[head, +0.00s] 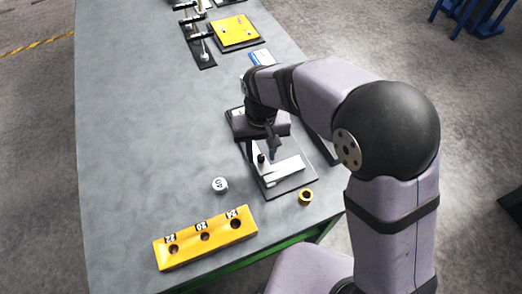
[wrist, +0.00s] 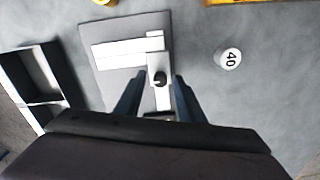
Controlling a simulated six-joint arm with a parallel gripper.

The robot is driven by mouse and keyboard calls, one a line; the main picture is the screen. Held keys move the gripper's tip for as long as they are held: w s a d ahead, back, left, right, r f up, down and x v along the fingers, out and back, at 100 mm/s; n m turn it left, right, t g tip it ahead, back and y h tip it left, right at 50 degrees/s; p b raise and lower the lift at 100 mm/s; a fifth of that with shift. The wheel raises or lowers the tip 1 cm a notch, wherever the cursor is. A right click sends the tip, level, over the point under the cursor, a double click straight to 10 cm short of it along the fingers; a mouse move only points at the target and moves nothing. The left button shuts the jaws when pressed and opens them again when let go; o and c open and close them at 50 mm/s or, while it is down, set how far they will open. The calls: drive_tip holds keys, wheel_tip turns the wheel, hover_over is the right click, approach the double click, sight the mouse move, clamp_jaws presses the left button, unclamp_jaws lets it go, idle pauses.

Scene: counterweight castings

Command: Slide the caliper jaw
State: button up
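The caliper lies on a grey plate (wrist: 92,43). My gripper (wrist: 158,84) is open, with one finger on each side of the jaw in the wrist view and a visible gap to the knob. In the head view my gripper (head: 271,150) is over the caliper. The near end of the jaw is partly hidden by my gripper body.
A white cylinder marked 40 (head: 220,185) stands left of the caliper. A yellow block with numbered holes (head: 188,244) is in front. A dark tray (wrist: 57,87) lies beside the caliper. The table's left side is clear.

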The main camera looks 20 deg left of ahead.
clamp_jaws()
drive_tip(key=shift+w+a+r, duration=0.1)
drive_tip(key=shift+w+a, duration=0.25)
drive_tip(key=shift+w+a+p, duration=1)
drive_tip(key=shift+w+a, duration=0.7)
unclamp_jaws()
wheel_tip(320, 180, up, 7)
drive_tip(key=b, duration=0.2)
drive_tip(key=shift+r, duration=0.1)
